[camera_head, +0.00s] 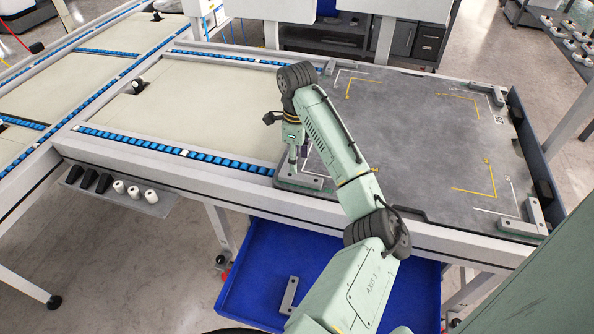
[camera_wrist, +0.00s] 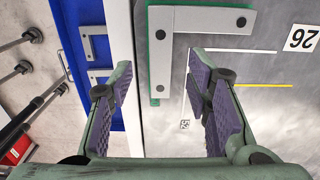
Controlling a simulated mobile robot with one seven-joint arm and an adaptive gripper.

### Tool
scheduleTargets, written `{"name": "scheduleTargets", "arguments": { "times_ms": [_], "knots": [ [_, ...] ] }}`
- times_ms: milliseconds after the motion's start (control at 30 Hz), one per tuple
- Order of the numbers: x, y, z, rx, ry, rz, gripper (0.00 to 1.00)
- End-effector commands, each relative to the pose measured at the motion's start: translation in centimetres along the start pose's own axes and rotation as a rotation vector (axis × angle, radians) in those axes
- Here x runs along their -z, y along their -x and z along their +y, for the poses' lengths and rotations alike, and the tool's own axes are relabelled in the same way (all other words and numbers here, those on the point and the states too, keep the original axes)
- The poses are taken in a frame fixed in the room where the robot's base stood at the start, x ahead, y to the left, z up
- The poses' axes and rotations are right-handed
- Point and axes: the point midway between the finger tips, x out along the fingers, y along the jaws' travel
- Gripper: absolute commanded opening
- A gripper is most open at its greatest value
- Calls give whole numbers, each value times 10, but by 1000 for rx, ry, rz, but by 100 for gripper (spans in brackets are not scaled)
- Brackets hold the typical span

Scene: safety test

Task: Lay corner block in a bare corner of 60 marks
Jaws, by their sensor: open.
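My gripper (camera_head: 297,158) is over the near left corner of the grey work surface (camera_head: 420,130). In the wrist view its jaws (camera_wrist: 160,85) are apart with nothing between them. An L-shaped grey corner block (camera_wrist: 205,22) with a green edge lies just beyond the fingertips, at the surface's corner. Other corner blocks lie at the far left (camera_head: 330,67), far right (camera_head: 497,96) and near right (camera_head: 536,218) corners. White and yellow (camera_wrist: 265,85) corner lines mark the surface. A label reading 26 (camera_wrist: 301,38) shows; I cannot make out a 60.
A blue tray (camera_head: 250,270) below the table holds a grey corner block (camera_head: 289,296); the wrist view shows more than one there. Conveyor tracks with blue rollers (camera_head: 190,153) run to the left. A dark raised panel (camera_head: 535,150) borders the right edge. The middle of the surface is clear.

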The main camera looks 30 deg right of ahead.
Motion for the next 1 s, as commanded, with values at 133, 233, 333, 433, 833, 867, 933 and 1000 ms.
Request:
{"name": "scheduleTargets", "arguments": {
  "times_ms": [133,233,333,433,833,867,933,1000],
  "knots": [
    [2,33,-1,5,-2,5,45],
    [1,45,-1,3,0,4,45],
    [1,52,-1,2,-1,3,45],
    [1,55,0,0,-2,3,45],
    [-73,62,6,93,207,-77,45],
    [-95,64,10,122,272,-102,45],
    [-156,74,24,210,450,-172,45],
    [-219,89,45,312,638,-250,45]
  ]
}}
